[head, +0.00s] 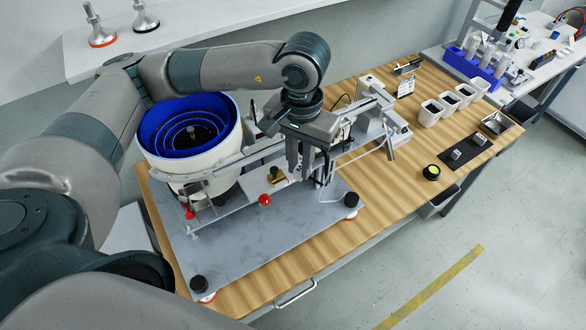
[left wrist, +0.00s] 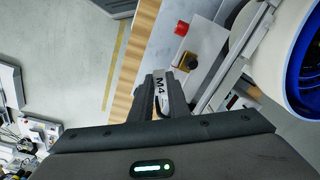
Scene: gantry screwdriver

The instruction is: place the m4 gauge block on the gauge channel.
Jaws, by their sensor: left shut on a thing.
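My left gripper (head: 303,172) is above the feeder's metal plate, fingers pointing down. In the left wrist view the gripper (left wrist: 163,105) is shut on the m4 gauge block (left wrist: 160,88), a grey piece with "M4" printed on its face. In the head view I cannot make out the block between the fingers. The narrow metal feeder track (head: 235,157) runs from the bowl behind the gripper; in the left wrist view the track (left wrist: 232,65) lies right of the block, apart from it. I cannot tell which part is the gauge channel. My right gripper is not in view.
A blue-lined bowl feeder (head: 150,150) stands left of the gripper. A red knob (head: 265,200) and a brass-coloured part (head: 276,175) are close by. Two small blocks sit on a dark mat (head: 467,152) at the right, near white bins (head: 431,113) and a black-yellow disc (head: 431,172).

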